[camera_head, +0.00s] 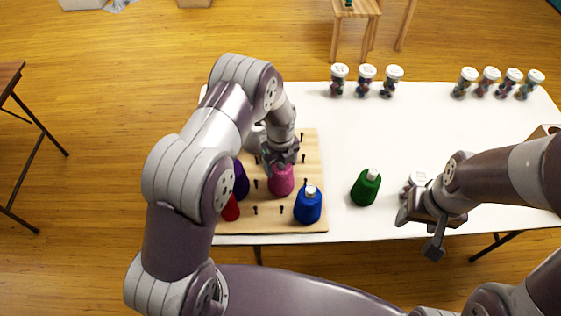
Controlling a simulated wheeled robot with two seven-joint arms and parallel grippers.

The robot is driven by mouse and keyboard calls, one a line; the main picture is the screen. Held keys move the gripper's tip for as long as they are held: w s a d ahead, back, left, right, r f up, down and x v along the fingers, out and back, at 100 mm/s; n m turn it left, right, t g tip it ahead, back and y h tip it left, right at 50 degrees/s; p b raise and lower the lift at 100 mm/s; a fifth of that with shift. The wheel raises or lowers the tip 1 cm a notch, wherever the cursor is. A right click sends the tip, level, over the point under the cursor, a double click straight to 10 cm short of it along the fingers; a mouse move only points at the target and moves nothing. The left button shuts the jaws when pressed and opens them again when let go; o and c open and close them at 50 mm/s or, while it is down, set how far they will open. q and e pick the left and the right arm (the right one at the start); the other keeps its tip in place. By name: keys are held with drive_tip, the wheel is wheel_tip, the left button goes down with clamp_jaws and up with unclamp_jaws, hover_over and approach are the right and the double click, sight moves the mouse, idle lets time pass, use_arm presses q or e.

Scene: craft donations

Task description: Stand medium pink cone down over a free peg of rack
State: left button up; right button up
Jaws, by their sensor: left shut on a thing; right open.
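The pink cone (281,183) is upright over the wooden rack (310,147), among its dark pegs. My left gripper (281,164) is shut on the top of the pink cone. I cannot tell whether the cone's base touches the board or which peg is under it. A blue cone (308,207), a purple cone (241,181) and a red cone (231,209) stand on the rack, the last two partly hidden by my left arm. Several bare pegs show. My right gripper (425,233) is open and empty at the table's front edge.
A green cone (366,188) stands on the white table (432,122) right of the rack. A jar (416,181) is beside my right gripper. Several bead jars (366,80) line the back edge, with more (499,84) at the back right. The table's middle is clear.

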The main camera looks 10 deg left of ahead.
use_arm(q)
drive_tip(key=shift+f, duration=0.35)
idle(0.4)
drive_tip(key=o, duration=1.5)
drive_tip(key=shift+o, duration=0.2)
drive_tip(key=shift+r, duration=0.1)
wheel_tip(320, 180, up, 12)
drive_tip(key=b, duration=0.2)
drive_tip(key=shift+r+b, duration=0.25)
drive_tip(key=shift+b, duration=0.15)
